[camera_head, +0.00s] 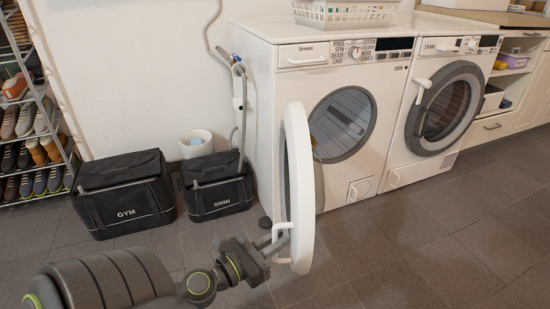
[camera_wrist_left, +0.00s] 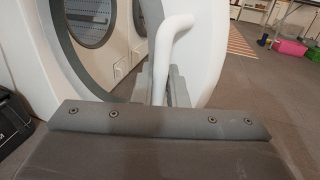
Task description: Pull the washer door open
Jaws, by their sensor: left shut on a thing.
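The washer (camera_head: 275,95) is the left of two white front-loading machines in the head view. Its round white door (camera_head: 301,175) stands swung out wide from the front, seen nearly edge-on, and the drum opening (camera_head: 342,125) is exposed. A white bar handle (camera_head: 283,229) sits on the door's outer face near its lower edge; the handle also shows in the left wrist view (camera_wrist_left: 176,38). My left gripper (camera_head: 274,243) is shut on the handle; in the wrist view its fingers (camera_wrist_left: 168,88) close around the handle's lower end. My right gripper is in neither view.
A second machine (camera_head: 400,140) with a shut round door stands to the right. Black GYM (camera_head: 125,195) and SWIM (camera_head: 217,185) bags and a white bin (camera_head: 197,143) are left of the open door. A shoe rack (camera_head: 40,125) stands far left. Floor at front right is clear.

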